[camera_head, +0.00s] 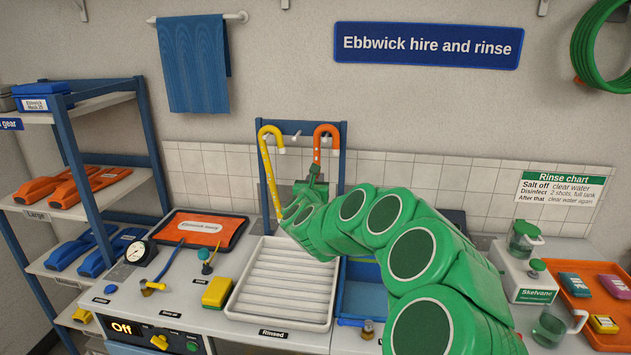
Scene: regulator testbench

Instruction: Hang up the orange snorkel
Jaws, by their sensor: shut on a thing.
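The orange snorkel (317,146) is upright in front of the right part of a blue-framed rack (343,160), its curved end at the top. My gripper (314,172) is shut on its lower part; the green arm hides what is below. A yellow snorkel (267,168) hangs at the rack's left side, hook up. Pale pegs (296,136) show between the two snorkels. I cannot tell whether the orange hook rests on a peg or is just in front of one.
A white ribbed tray (235,304) marked Rinsed is in front of the rack. A yellow sponge (217,292) and a gauge (139,252) are left of it. A clear jug (552,328) and an orange tray (612,333) stand at right. My arm covers the middle right.

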